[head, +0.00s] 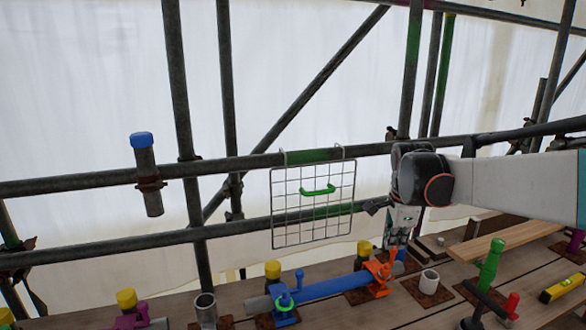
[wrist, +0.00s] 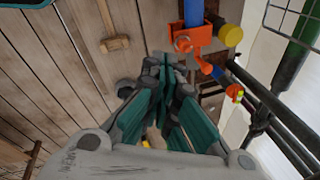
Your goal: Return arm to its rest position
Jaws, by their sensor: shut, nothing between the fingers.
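My gripper (head: 397,245) hangs down at the end of my arm, right of centre in the head view, above the plank deck. In the wrist view its teal-padded fingers (wrist: 166,68) are closed together with nothing between them. It is beside the orange clamp (head: 378,278), which also shows just beyond the fingertips in the wrist view (wrist: 195,40). The clamp holds the right end of a blue pipe (head: 330,287). In the head view the gripper overlaps the area behind the clamp, and I cannot tell the exact gap.
A wire grid panel (head: 290,228) with a green handle (head: 317,191) hangs on the rail left of my gripper. Scaffold tubes run behind. A mallet (wrist: 115,44) lies on the planks.

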